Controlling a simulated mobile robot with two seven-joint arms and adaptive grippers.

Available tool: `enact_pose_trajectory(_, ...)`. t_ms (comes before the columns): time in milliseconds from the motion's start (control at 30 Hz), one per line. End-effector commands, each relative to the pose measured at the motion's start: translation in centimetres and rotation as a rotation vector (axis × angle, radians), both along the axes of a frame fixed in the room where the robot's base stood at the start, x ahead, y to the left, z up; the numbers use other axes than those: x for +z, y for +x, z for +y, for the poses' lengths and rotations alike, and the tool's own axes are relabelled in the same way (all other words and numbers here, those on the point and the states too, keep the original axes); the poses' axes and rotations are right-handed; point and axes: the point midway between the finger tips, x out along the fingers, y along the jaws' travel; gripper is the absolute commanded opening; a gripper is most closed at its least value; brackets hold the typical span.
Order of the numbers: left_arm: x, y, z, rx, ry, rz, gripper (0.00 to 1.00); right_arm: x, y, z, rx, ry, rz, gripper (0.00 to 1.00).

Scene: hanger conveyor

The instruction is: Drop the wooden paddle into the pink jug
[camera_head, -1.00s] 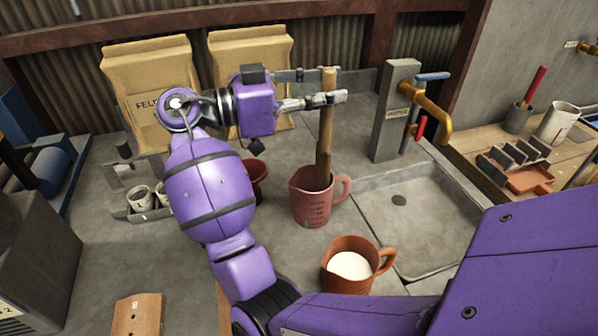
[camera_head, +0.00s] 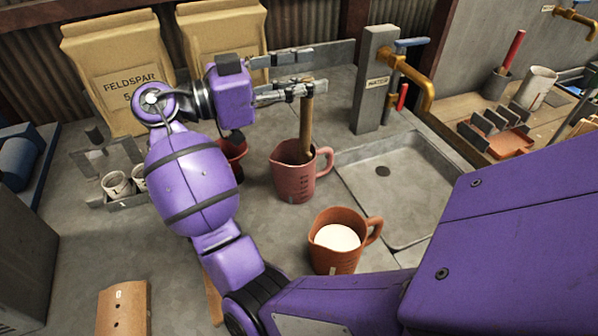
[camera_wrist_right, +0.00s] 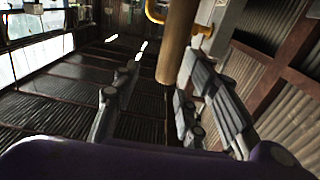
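The wooden paddle (camera_head: 306,125) stands nearly upright with its lower end inside the pink jug (camera_head: 294,184); the jug hides that end. My right gripper (camera_head: 295,74) is open at the top of the paddle, its fingers spread well apart. In the right wrist view the paddle's handle (camera_wrist_right: 178,45) shows beyond the spread fingers of the right gripper (camera_wrist_right: 165,95), and neither finger appears closed on it. My left gripper is out of view.
An orange-brown jug with white contents (camera_head: 325,262) stands in front of the pink jug. A red cup (camera_head: 234,155) is left of it. A sink (camera_head: 400,205) and a tap (camera_head: 412,78) are to the right. Feldspar bags (camera_head: 125,75) stand behind.

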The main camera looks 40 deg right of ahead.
Motion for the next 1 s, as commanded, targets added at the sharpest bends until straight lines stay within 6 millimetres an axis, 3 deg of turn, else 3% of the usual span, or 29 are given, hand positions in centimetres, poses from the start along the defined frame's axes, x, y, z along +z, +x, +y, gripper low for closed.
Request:
enact_pose_trajectory(233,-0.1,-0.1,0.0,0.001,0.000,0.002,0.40,0.0,0.5,1.8,0.003,0.001,0.002,0.39)
enact_pose_trajectory(500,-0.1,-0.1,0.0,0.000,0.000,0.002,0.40,0.1,2.1,7.3,0.003,-0.001,0.001,0.39)
enact_pose_trajectory(700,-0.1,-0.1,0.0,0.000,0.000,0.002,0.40,0.0,2.9,10.4,0.001,-0.001,0.000,0.39)
enact_pose_trajectory(1000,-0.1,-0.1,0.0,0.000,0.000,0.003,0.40,0.0,3.2,11.6,0.000,0.000,-0.001,0.39)
